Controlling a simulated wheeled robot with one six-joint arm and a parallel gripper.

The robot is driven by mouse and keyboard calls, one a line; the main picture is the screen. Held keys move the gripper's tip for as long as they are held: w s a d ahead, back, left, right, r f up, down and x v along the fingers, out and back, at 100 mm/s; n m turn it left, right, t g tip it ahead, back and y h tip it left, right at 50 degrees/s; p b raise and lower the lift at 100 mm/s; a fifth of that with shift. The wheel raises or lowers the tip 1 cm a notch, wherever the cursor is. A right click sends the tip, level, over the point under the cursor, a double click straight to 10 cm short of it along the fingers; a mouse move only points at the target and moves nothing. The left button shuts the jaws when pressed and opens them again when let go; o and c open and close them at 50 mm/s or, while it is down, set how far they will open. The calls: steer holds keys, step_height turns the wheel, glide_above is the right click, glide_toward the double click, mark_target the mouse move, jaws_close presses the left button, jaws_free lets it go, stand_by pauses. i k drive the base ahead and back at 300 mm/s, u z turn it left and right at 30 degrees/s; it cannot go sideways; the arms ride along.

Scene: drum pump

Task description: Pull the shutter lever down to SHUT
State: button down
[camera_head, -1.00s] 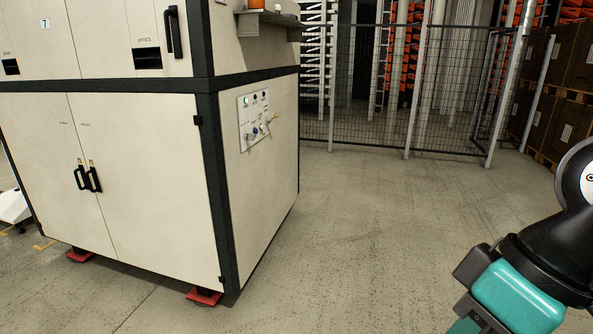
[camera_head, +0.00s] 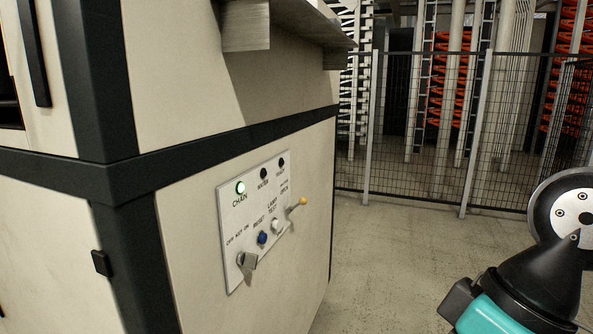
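The panel is on the side of a cream cabinet (camera_head: 180,240). My arm shows at the lower right, with a black and teal part and a round grey joint. My gripper is not in view.
The panel also carries a lit green CHAIN lamp (camera_head: 241,187), a key switch (camera_head: 247,262), a blue RESET button (camera_head: 262,238) and a white lamp test button (camera_head: 276,226). A metal shelf (camera_head: 290,22) juts out above. A mesh fence (camera_head: 420,130) stands behind; floor right of the cabinet is clear.

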mark_target(303, 200)
steer(key=i, duration=1.25)
